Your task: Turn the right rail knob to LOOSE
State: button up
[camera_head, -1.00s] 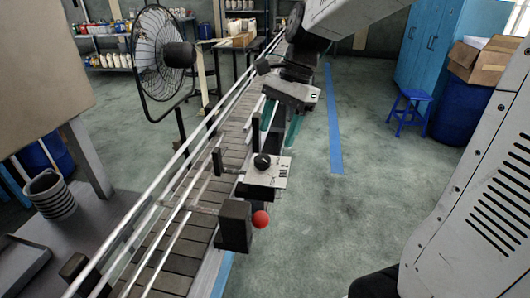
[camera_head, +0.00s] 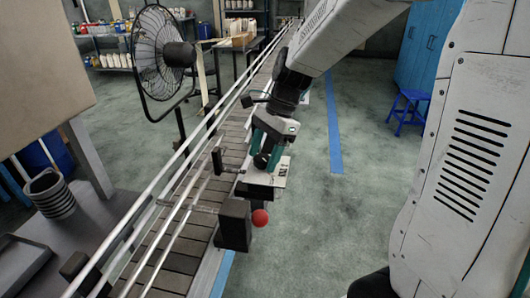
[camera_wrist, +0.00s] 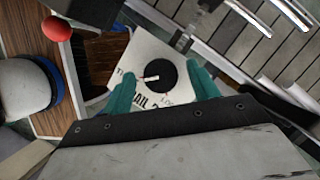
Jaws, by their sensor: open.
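The rail knob (camera_wrist: 160,76) is round and black, on a white plate (camera_wrist: 150,50) lettered "RAIL 2". Its white pointer (camera_wrist: 151,78) points left in the wrist view, toward a word starting with T. Part of "LO" shows on the other side, and a finger covers the rest. My gripper (camera_wrist: 163,78) is open, with one teal finger on each side of the knob. I cannot tell whether they touch it. In the head view my gripper (camera_head: 267,157) is over the plate (camera_head: 281,176) beside the conveyor.
The conveyor (camera_head: 185,235) with metal rails runs along the left. A fan (camera_head: 160,55) stands behind it.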

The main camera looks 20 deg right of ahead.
jog(key=shift+d, duration=0.1)
jog(key=c, duration=1)
jog(key=shift+n, duration=0.3)
jog(key=n+g, duration=0.1)
jog(key=n, duration=0.2)
jog(key=shift+n+g+h, duration=0.3)
jog(key=n, duration=0.1)
jog(key=n+g, duration=0.1)
jog(key=n, duration=0.1)
jog(key=n+h, duration=0.1)
jog(key=shift+w+a+n, duration=0.15)
jog(key=shift+a+n, duration=0.1)
jog(key=shift+n, duration=0.05)
jog(key=n+h, duration=0.1)
jog(key=n, duration=0.1)
jog(key=n+g, duration=0.1)
jog(key=n, duration=0.1)
jog(key=shift+a+h, duration=0.1)
jog(key=shift+h, duration=0.3)
jog(key=shift+n+h, duration=0.9)
jog(key=shift+n, duration=1.6)
